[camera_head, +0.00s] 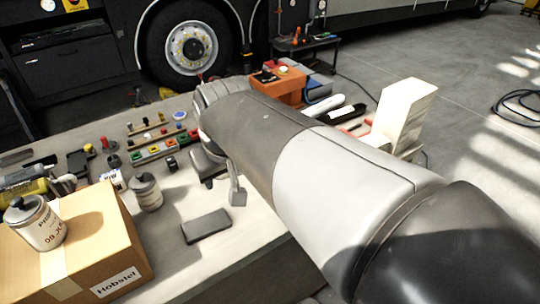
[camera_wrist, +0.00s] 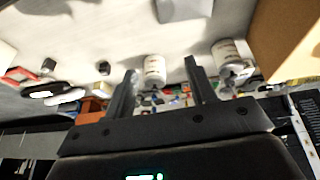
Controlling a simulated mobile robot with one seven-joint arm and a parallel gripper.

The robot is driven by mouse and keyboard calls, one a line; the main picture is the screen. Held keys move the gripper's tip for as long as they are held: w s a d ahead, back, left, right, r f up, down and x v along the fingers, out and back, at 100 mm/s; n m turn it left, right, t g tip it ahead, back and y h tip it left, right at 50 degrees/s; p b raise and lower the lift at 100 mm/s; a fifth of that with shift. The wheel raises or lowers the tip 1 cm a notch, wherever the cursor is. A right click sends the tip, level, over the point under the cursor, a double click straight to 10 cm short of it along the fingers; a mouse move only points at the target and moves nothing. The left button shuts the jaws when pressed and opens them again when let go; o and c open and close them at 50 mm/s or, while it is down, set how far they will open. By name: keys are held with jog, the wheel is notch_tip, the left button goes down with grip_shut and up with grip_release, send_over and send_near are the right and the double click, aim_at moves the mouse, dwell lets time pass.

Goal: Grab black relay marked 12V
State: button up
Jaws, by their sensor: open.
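A small black block (camera_head: 171,163) sits on the bench in the head view, near the row of coloured parts; it may be the relay, but no 12V marking is readable. In the wrist view two small dark blocks show, one at left (camera_wrist: 47,65) and one nearer the fingers (camera_wrist: 104,68); I cannot tell which is the relay. My gripper (camera_head: 222,187) is open over the bench, to the right of the small black block and partly hidden by my arm. In the wrist view its two fingers (camera_wrist: 160,68) are apart, with nothing held between them.
A cardboard box (camera_head: 120,235) with a lidded jar (camera_head: 40,222) on it stands front left; another jar (camera_head: 146,192) stands beside it. A dark flat block (camera_head: 206,226) lies near the front edge. An orange box (camera_head: 280,88) and cream block (camera_head: 402,115) are farther right.

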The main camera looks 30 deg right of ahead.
jog(key=w+d+f+g, duration=0.2)
jog(key=w+d+f, duration=0.2)
jog(key=w+d, duration=0.6)
jog(key=w+d+f+g, duration=0.2)
jog(key=w+d+f, duration=0.2)
jog(key=w+d, duration=0.65)
jog(key=shift+m+y, duration=0.3)
jog(key=shift+m, duration=0.2)
jog(key=d+f, duration=0.1)
jog(key=f, duration=0.2)
jog(key=s+f, duration=0.1)
jog(key=f, duration=0.2)
jog(key=s+d+f, duration=0.1)
jog(key=f, duration=0.3)
jog(key=shift+s+d+f, duration=0.1)
jog(key=shift+s+d, duration=0.15)
jog(key=shift+d, duration=0.05)
jog(key=shift+c, duration=0.5)
jog(key=c, duration=1)
jog(key=shift+o, duration=0.2)
